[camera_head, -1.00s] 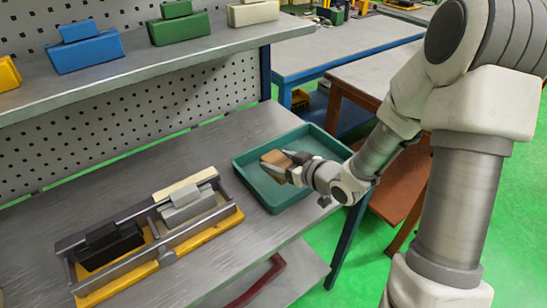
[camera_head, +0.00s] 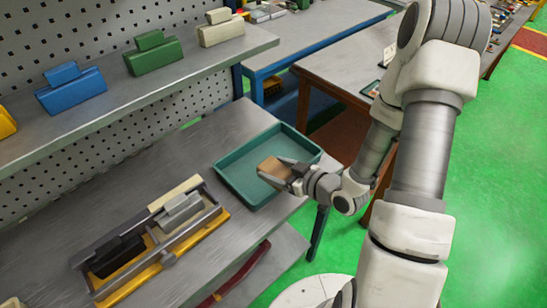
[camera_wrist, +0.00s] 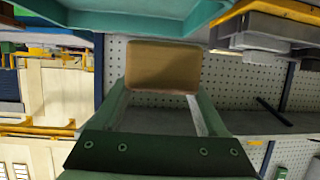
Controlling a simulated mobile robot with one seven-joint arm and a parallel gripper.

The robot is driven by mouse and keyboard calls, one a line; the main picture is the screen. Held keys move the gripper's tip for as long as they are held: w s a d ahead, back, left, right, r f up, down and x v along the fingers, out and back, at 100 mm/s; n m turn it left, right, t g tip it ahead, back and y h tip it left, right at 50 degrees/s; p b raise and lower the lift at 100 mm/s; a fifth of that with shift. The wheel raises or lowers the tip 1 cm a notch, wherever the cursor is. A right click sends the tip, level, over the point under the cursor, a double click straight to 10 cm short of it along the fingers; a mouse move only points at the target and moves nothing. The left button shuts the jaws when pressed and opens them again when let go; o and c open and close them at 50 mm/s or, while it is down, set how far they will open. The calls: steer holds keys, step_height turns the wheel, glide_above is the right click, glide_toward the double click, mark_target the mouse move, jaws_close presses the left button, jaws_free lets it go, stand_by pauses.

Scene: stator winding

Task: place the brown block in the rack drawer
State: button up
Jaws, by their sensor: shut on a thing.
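The brown block (camera_head: 274,168) is between the fingertips of my gripper (camera_head: 284,173), which is shut on it. In the head view the block shows over the right part of a teal tray. In the wrist view the block (camera_wrist: 163,66) sits at the ends of the two green fingers, with a teal surface along the top of the picture. The rack (camera_head: 168,255) on the bench is a grey frame with a yellow base. It holds a black block (camera_head: 117,257) and a grey block (camera_head: 181,211), with a cream piece (camera_head: 174,193) behind. I cannot tell a separate drawer.
The teal tray (camera_head: 228,160) lies on the grey bench (camera_head: 130,182), right of the rack. A shelf (camera_head: 150,83) above the back of the bench holds blue (camera_head: 71,89), green (camera_head: 153,54) and cream (camera_head: 221,28) blocks. Other tables stand behind on the right.

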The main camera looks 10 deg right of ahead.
steer(key=shift+s+d+r+p, duration=0.1)
steer(key=shift+s+r+p, duration=0.25)
steer(key=shift+p, duration=0.75)
steer(key=shift+s+f+p, duration=0.1)
steer(key=shift+p, duration=0.2)
